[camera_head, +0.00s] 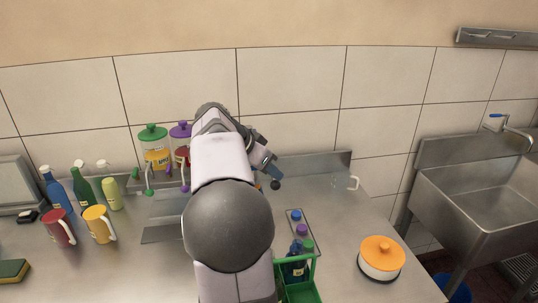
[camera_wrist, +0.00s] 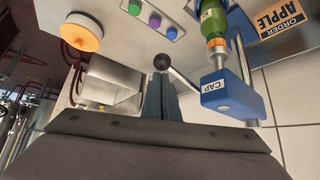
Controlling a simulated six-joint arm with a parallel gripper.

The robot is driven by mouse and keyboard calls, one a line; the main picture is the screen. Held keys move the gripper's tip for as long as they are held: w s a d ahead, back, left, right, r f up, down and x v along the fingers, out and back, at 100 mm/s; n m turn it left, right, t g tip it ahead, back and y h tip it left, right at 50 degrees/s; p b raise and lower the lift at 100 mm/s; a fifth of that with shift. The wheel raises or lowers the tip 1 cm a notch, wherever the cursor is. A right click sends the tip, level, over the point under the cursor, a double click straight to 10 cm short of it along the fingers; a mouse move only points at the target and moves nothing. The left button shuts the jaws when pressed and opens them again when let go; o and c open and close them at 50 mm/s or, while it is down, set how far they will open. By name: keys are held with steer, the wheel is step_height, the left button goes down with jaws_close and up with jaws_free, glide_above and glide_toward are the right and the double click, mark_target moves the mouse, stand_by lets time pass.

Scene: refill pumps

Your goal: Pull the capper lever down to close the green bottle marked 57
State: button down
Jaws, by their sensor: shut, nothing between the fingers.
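In the wrist view the capper (camera_wrist: 225,100) is a blue block labelled CAP, with a grey rod below its front. The green bottle (camera_wrist: 213,22) stands in line with that rod, its orange top at the rod's end; its number is not legible. The capper's lever (camera_wrist: 183,80) is a thin grey bar with a black ball knob (camera_wrist: 162,62). My gripper (camera_wrist: 160,82) is shut and empty, its fingertips right at the knob; I cannot tell whether they touch.
A cap tray (camera_head: 290,214) and a green crate (camera_head: 300,292) with bottles lie right of my arm. A pot with an orange lid (camera_head: 381,250) stands farther right. Bottles and mugs (camera_head: 98,224) stand at left. An order card (camera_wrist: 280,18) is beside the capper.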

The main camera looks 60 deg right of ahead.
steer(key=shift+f, duration=0.35)
steer(key=shift+r, duration=0.15)
steer(key=r, duration=0.1)
steer(key=s+a+r+p, duration=0.1)
steer(key=r, duration=0.1)
steer(key=s+a+r, duration=0.1)
steer(key=r, duration=0.1)
stand_by(0.7)
steer(key=shift+r+p, duration=0.1)
steer(key=shift+p, duration=0.2)
step_height(320, 180, up, 9)
steer(key=p, duration=0.6)
steer(key=shift+p, duration=0.3)
stand_by(0.9)
